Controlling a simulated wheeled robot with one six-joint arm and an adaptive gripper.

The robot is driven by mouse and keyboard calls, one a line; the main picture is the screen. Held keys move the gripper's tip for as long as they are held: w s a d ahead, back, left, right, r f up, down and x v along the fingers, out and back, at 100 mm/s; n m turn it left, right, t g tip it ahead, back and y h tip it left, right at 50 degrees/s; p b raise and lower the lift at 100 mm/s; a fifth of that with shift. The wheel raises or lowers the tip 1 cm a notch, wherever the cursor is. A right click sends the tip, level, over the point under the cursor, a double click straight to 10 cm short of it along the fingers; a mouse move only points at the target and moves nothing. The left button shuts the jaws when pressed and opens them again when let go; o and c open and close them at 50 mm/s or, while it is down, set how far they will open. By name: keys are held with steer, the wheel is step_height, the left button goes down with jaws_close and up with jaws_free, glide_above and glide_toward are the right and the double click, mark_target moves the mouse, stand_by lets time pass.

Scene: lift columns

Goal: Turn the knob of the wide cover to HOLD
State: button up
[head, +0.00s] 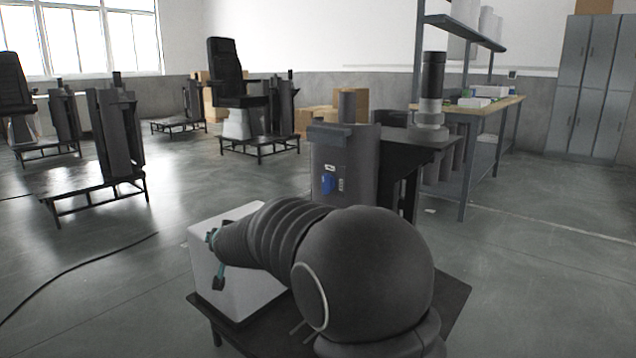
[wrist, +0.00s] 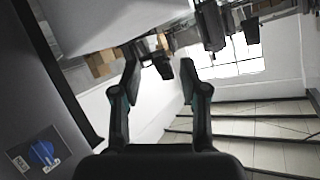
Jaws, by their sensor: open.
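The wide grey cover (head: 345,160) stands upright behind my arm in the head view. My gripper (head: 214,262) is at the left in the head view, away from the knob and in front of a white box. In the wrist view my gripper (wrist: 160,72) is open and empty between its fingers.
The white box (head: 255,295) stands on a low dark platform (head: 455,300). A dark table with a cylinder stack (head: 432,95) stands right of the cover. A workbench (head: 490,105) and lockers (head: 590,90) are farther right. Open floor lies left, with a cable (head: 75,270).

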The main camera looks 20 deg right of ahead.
steer(key=w+d+r+m+t+h, duration=0.2)
steer(key=w+d+h, duration=0.15)
steer(key=w, duration=0.25)
steer(key=m+g+h, duration=0.5)
steer(key=m+h, duration=0.2)
steer(key=h, duration=0.7)
glide_toward(323, 177)
steer(key=shift+y, duration=0.25)
steer(key=x, duration=0.9)
steer(key=shift+w+d+r+b, duration=0.1)
steer(key=shift+w+d+b, duration=0.05)
steer(key=shift+d+b, duration=0.2)
jaws_close()
